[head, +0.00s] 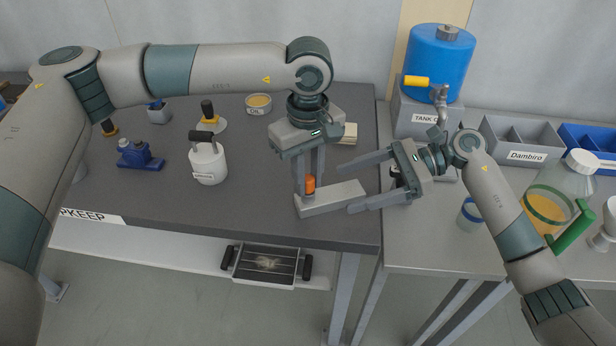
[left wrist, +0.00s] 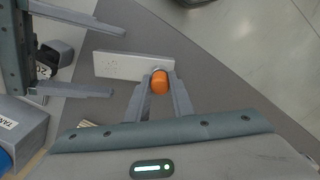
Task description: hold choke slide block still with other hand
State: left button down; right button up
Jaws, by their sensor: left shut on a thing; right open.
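The choke slide block (head: 332,199) is a pale grey bar lying near the right front corner of the dark table, with an orange knob (head: 310,184) at its left end. My left gripper (head: 308,192) points down and is shut on the orange knob, which also shows between its fingers in the left wrist view (left wrist: 160,83). My right gripper (head: 346,188) is open at the block's other end. In the left wrist view its fingers (left wrist: 118,61) lie either side of the block's free end (left wrist: 118,66), with gaps on both sides.
On the right bench are a blue tank (head: 437,62), grey bins (head: 524,140) and a jug (head: 559,190).

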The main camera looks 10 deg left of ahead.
aim_at(329, 193)
jog(key=shift+x, duration=2.65)
jog(key=c, duration=1.4)
jog(key=shift+c, duration=0.2)
pick_arm(q)
jog(key=shift+s, duration=0.15)
pick_arm(e)
jog(key=shift+w, duration=0.15)
jog(key=shift+o, duration=0.5)
jog(key=shift+c, duration=1)
